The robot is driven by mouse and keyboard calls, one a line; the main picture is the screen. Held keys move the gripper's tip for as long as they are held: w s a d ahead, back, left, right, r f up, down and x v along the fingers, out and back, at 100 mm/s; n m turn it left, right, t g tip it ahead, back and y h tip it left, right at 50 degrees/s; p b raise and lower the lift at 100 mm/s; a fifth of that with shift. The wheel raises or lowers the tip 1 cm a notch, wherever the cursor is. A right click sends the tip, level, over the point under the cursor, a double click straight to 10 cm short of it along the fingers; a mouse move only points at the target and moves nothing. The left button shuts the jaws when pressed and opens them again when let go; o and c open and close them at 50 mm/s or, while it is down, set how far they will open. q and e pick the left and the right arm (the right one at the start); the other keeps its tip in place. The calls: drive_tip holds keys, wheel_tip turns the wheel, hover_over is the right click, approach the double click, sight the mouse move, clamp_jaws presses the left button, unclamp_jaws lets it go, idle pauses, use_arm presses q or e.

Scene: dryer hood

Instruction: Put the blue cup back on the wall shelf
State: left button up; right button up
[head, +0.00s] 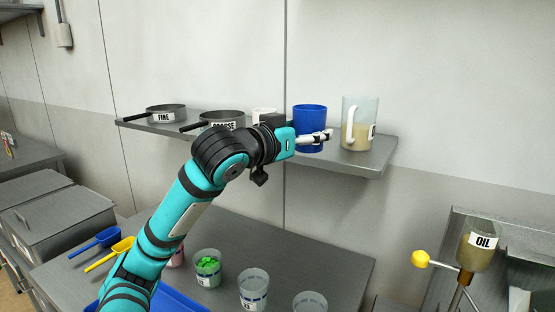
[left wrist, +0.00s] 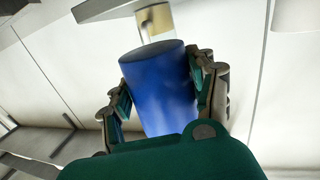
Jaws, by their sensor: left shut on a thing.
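The blue cup (head: 310,116) is upright at the wall shelf (head: 375,158), between a white cup and a clear jug in the head view. My left gripper (head: 318,137) reaches in from the left and is shut on the blue cup. In the left wrist view the blue cup (left wrist: 158,88) sits between the two fingers of the left gripper (left wrist: 160,95). The arm hides part of the shelf's front edge, and I cannot tell whether the cup's base touches the shelf. My right gripper is not in view.
On the shelf are a pan marked FINE (head: 166,114), a second pan (head: 222,118), a white cup (head: 263,112) and a clear jug (head: 360,125) close right of the blue cup. Below, the counter (head: 300,255) holds several cups and scoops. An OIL dispenser (head: 480,250) stands right.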

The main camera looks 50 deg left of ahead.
use_arm(q)
drive_tip(key=shift+s+a, duration=0.4)
drive_tip(key=shift+s, duration=0.05)
drive_tip(key=shift+a+r+y, duration=0.15)
drive_tip(key=shift+a+y, duration=0.15)
drive_tip(key=w+a+p, duration=0.2)
drive_tip(key=w+a, duration=0.1)
drive_tip(key=w+a+p, duration=0.2)
drive_tip(key=w+a, duration=0.1)
drive_tip(key=w, duration=0.1)
drive_tip(key=w+a+f+p, duration=0.1)
drive_tip(key=w+a+p, duration=0.1)
drive_tip(key=w+a, duration=0.1)
drive_tip(key=shift+w+a, duration=0.25)
drive_tip(key=shift+w, duration=0.4)
drive_tip(key=shift+w+a+f, duration=0.15)
drive_tip(key=shift+w, duration=0.05)
wheel_tip(320, 180, down, 3)
drive_tip(key=shift+r+p, duration=0.1)
drive_tip(key=shift+p, duration=0.55)
drive_tip(key=shift+f, duration=0.35)
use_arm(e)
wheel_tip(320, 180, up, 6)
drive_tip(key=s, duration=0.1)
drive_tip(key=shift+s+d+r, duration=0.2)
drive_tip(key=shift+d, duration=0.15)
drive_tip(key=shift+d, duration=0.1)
